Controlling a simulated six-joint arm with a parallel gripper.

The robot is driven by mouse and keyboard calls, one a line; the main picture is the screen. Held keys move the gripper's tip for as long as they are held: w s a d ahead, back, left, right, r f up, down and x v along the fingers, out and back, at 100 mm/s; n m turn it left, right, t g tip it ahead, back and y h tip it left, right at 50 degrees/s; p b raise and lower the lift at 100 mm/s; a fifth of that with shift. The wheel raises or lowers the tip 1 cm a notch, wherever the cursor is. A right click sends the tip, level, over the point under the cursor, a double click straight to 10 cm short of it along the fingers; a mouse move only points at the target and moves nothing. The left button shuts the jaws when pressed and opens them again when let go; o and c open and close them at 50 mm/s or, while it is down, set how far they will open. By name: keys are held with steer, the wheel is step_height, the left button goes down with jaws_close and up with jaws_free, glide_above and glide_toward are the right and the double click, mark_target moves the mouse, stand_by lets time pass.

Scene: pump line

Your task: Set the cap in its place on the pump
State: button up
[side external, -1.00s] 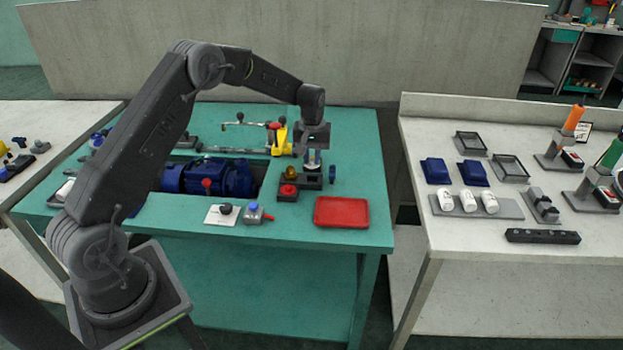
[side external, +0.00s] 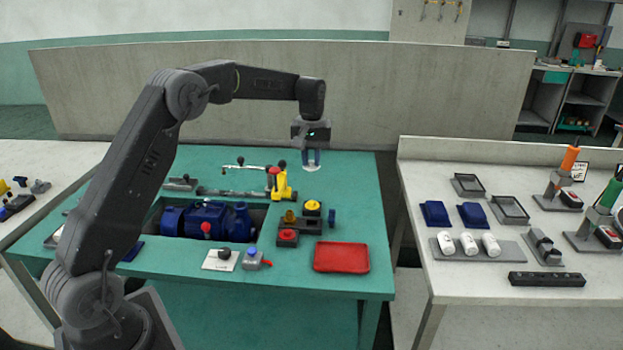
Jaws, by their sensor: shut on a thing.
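My gripper (side external: 311,158) points straight down above the back right of the green table. Its fingers are shut on a small pale disc-like piece (side external: 312,168), which looks like the cap; the fingers hide part of it. The piece hangs clear of everything below. The blue pump (side external: 206,215) lies in a dark recess in the table, left of and nearer than my gripper. A dark block with a yellow round top (side external: 312,206) stands on the table below my gripper.
The back right tabletop is clear.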

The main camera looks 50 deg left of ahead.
steer(key=s+a+n, duration=0.1)
steer(key=a, duration=0.2)
steer(key=s+a, duration=0.2)
steer(key=a, duration=0.1)
steer(key=s+a+n, duration=0.1)
steer(key=a, duration=0.2)
steer(key=shift+s+a+r+n, duration=0.1)
steer(key=shift+s+r+n, duration=0.1)
steer(key=shift+s+n, duration=0.1)
steer(key=s+a+n, duration=0.3)
steer(key=s+a, duration=0.5)
steer(key=a, duration=0.2)
glide_above(241, 205)
step_height(241, 205, down, 11)
steer(key=shift+s+r, duration=0.1)
steer(key=shift+f, duration=2.6)
steer(key=shift+f, duration=0.2)
steer(key=o, duration=0.9)
steer(key=shift+r, duration=0.15)
